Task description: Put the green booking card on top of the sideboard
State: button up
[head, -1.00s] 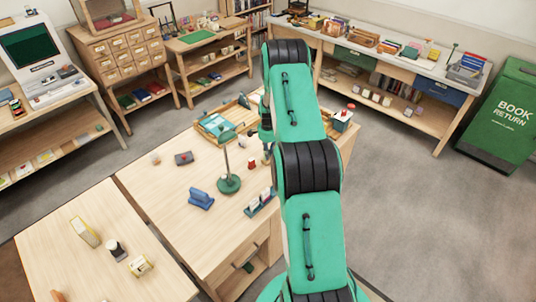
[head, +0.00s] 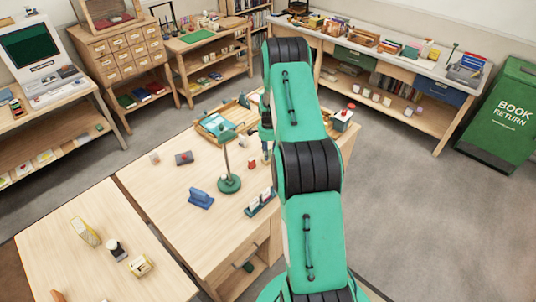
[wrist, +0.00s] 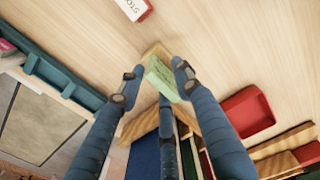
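The green booking card (wrist: 162,78) shows in the wrist view as a small pale green block between the tips of my gripper (wrist: 157,74). The blue fingers reach around it from left, right and below. A narrow gap seems to show by the left fingertip; whether the fingers press on the card is unclear. A wooden piece lies just behind the card. In the head view my arm hides the card and most of the gripper over the desk. The long unit with drawers at the back right, apparently the sideboard (head: 425,66), has books and trays on its top.
The desk (head: 180,225) carries a green lamp (head: 229,183), a blue holder (head: 201,198) and a tray of items. In the wrist view a red tray (wrist: 248,111) and a teal-edged tray (wrist: 62,78) lie close by. Open floor (head: 400,190) separates desk and sideboard.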

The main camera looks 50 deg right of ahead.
notch_tip(320, 180, up, 11)
dwell(0.5)
jog(key=shift+r, duration=0.25)
dwell(0.3)
